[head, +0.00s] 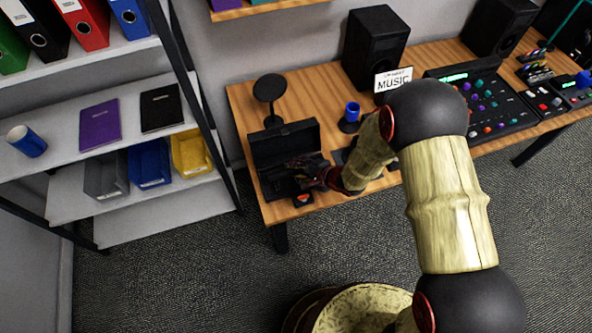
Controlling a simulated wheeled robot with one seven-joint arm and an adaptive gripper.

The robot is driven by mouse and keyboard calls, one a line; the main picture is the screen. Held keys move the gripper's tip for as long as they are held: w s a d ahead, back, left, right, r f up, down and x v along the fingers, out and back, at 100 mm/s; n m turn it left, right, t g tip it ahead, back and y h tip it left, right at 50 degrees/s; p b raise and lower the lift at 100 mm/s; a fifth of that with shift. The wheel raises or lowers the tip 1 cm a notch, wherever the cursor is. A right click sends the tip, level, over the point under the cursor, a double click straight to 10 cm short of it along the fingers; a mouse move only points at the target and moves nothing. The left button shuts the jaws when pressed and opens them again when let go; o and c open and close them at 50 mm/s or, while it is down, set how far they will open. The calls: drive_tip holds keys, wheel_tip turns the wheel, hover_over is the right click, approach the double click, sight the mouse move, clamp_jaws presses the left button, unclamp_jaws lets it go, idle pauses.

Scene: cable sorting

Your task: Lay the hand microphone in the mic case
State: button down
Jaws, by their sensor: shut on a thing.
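The black mic case (273,152) stands open on the left end of the wooden table, its lid raised at the back. My gripper (308,172) is over the right front part of the case, pointing left. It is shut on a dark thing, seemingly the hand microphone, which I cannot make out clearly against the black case. Whether that thing touches the case floor cannot be told. My fingers hide part of the case's right side.
A round black disc on a stand (269,88) is behind the case. A small black item with an orange-red top (303,199) sits at its front. A blue cup-like thing (352,111), a speaker (374,48) and a mixer (485,98) stand to the right. Shelves (95,140) are left.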

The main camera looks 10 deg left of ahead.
drive_tip(key=shift+s+d+f, duration=0.15)
drive_tip(key=shift+s+f, duration=0.1)
drive_tip(key=shift+f, duration=0.2)
drive_tip(key=shift+s+d+f, duration=0.15)
drive_tip(key=shift+s+f, duration=0.1)
drive_tip(key=shift+f, duration=0.2)
drive_tip(key=c, duration=1.9)
unclamp_jaws()
drive_tip(key=shift+o, duration=1.3)
drive_tip(key=shift+w+a+f, duration=0.15)
drive_tip(key=shift+f, duration=0.1)
drive_tip(key=shift+o, duration=1.2)
drive_tip(key=shift+r+p, duration=0.75)
drive_tip(key=r+p, duration=0.3)
drive_tip(key=shift+w+r, duration=0.25)
drive_tip(key=shift+a+r+p, duration=0.1)
drive_tip(key=shift+r+p, duration=1.9)
drive_tip(key=shift+p, duration=0.25)
